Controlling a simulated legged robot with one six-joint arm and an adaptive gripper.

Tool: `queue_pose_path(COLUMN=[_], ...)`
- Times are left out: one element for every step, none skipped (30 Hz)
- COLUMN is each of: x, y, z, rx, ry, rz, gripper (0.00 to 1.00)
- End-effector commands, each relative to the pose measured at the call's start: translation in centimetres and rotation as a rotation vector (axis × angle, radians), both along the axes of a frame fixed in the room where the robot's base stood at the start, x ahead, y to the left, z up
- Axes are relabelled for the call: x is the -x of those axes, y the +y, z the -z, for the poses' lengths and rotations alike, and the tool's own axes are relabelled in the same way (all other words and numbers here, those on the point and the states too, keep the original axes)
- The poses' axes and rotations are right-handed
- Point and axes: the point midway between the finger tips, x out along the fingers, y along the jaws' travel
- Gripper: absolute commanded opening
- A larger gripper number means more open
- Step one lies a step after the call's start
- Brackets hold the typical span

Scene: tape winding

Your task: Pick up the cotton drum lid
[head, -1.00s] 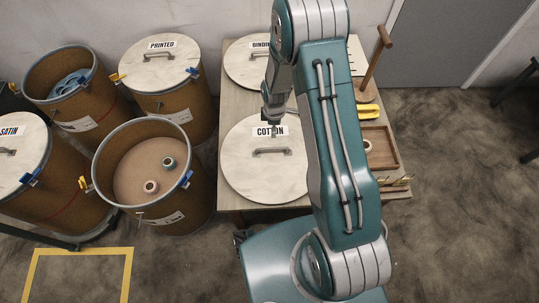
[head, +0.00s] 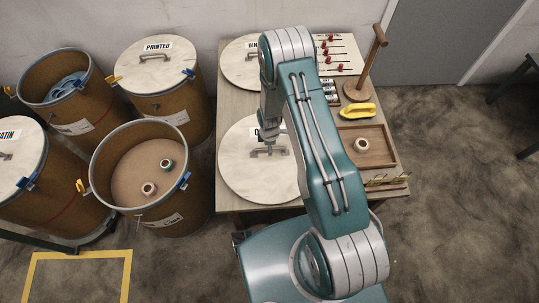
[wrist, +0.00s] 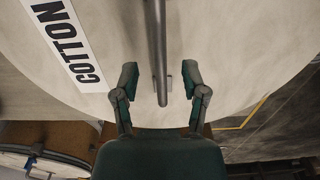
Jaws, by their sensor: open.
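The cotton drum lid (head: 238,180) is a round, pale wooden disc lying on the table. In the wrist view the lid (wrist: 235,50) fills most of the picture, with its COTTON label (wrist: 67,40) at upper left. Its grey bar handle (wrist: 156,50) runs lengthwise between the fingers. My gripper (wrist: 157,82) is open, one finger on each side of the handle's near end, with gaps to both. In the head view my gripper (head: 269,149) is over the lid's handle, and my arm covers the lid's right part. Whether the fingers touch the lid is unclear.
The binding lid (head: 240,65) lies behind on the table (head: 228,108). At right are a wooden tray (head: 380,150), a yellow object (head: 357,113) and an upright wooden post (head: 368,65). An open drum (head: 140,180) with two spools stands left of the table.

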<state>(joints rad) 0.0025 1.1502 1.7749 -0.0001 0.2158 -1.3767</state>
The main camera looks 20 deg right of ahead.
Motion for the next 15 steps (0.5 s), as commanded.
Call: queue_pose_path(x=[0.1, 0.0, 0.0, 0.1, 0.1, 0.1, 0.0, 0.0, 0.0, 0.0, 0.0, 0.0, 0.0, 0.0, 0.0], y=[0.0, 0.0, 0.0, 0.0, 0.0, 0.0, 0.0, 0.0, 0.0, 0.0, 0.0, 0.0, 0.0, 0.0, 0.0], z=[0.8, 1.0, 1.4, 1.5, 1.7, 1.8, 1.8, 1.8, 1.7, 1.7, 1.7, 1.7, 1.7, 1.7, 1.7], rx=[0.0, 0.0, 0.0, 0.0, 0.0, 0.0, 0.0, 0.0, 0.0, 0.0, 0.0, 0.0, 0.0, 0.0, 0.0], ry=[0.002, 0.001, 0.001, 0.001, 0.001, 0.001, 0.001, 0.0, 0.0, 0.0, 0.0, 0.0, 0.0, 0.0, 0.0], rz=[0.0, 0.0, 0.0, 0.0, 0.0, 0.0, 0.0, 0.0, 0.0, 0.0, 0.0, 0.0, 0.0, 0.0, 0.0], gripper=[0.56, 0.56, 0.56, 0.56, 0.56, 0.56, 0.56, 0.56, 0.56, 0.56, 0.56, 0.56, 0.56, 0.56, 0.56])
